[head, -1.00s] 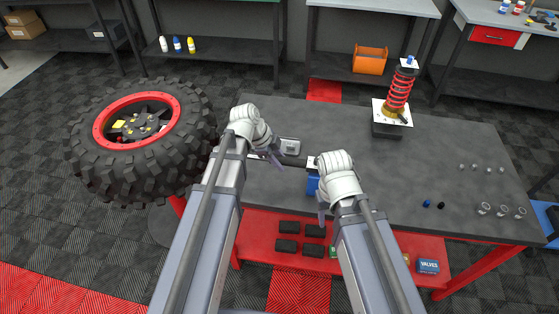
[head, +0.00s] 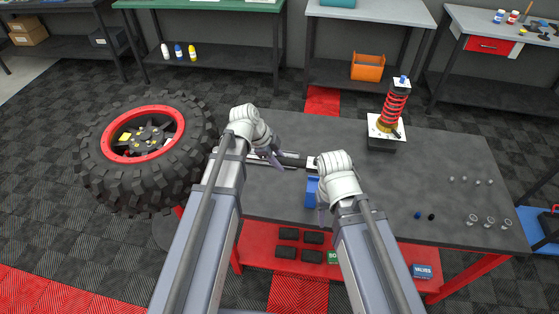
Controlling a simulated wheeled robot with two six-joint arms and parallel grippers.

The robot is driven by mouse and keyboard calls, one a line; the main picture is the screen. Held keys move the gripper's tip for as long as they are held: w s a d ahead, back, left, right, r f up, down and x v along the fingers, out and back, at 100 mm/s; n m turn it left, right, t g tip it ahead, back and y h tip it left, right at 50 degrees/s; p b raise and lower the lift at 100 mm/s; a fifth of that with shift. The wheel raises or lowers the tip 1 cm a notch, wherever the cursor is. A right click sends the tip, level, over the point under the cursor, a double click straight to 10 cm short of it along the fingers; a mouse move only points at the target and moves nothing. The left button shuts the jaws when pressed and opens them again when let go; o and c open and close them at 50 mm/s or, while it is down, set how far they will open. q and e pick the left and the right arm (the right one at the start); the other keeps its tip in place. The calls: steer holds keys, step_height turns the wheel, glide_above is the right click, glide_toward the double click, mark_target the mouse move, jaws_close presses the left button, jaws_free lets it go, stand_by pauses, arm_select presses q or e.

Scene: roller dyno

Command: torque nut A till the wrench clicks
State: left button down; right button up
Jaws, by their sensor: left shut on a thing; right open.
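The big tyre with a red rim (head: 112,146) lies at the left with its hub facing up. Small yellow pieces sit on the dark hub (head: 150,136); I cannot tell which one is nut A. My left gripper (head: 274,158) is over the table, right of the tyre and apart from it. It is shut on a long bar with a dark part and a silver part, which looks like the wrench (head: 291,161); the fingers and arm hide some of it. My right gripper (head: 322,204) is open beside a blue block (head: 311,190), partly hidden by my arm.
The dark table (head: 400,180) carries a red spring shock (head: 391,108) on a stand at the back right. Several small metal parts (head: 489,222) lie at its right end. A red lower shelf (head: 262,232) holds dark blocks. The middle right of the table is clear.

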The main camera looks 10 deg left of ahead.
arm_select(q)
steer(key=shift+r, duration=0.2)
steer(key=shift+r+p, duration=2.35)
steer(key=shift+p, duration=0.15)
steer(key=shift+f+b, duration=0.3)
steer(key=shift+r, duration=0.1)
